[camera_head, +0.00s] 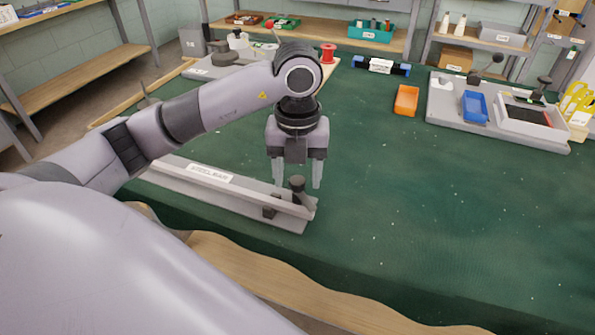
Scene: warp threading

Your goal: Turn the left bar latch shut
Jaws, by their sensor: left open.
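A long grey steel bar (205,178) lies on the green table and carries a white label. A dark latch with an upright knob (297,186) sits at its right end. I cannot tell whether the latch is turned shut. My left gripper (297,186) points down at the bar's right end, with one finger on each side of the knob in the picture. Its fingers are apart, and I see no contact with the knob. The left part of the bar is partly hidden behind my arm. My right gripper is not in view.
An orange tray (406,100) lies on the green mat (420,200). A grey board (450,115) with a blue bin (474,107) stands at the right. A red spool (327,53) stands at the back. The middle and right front of the mat are clear.

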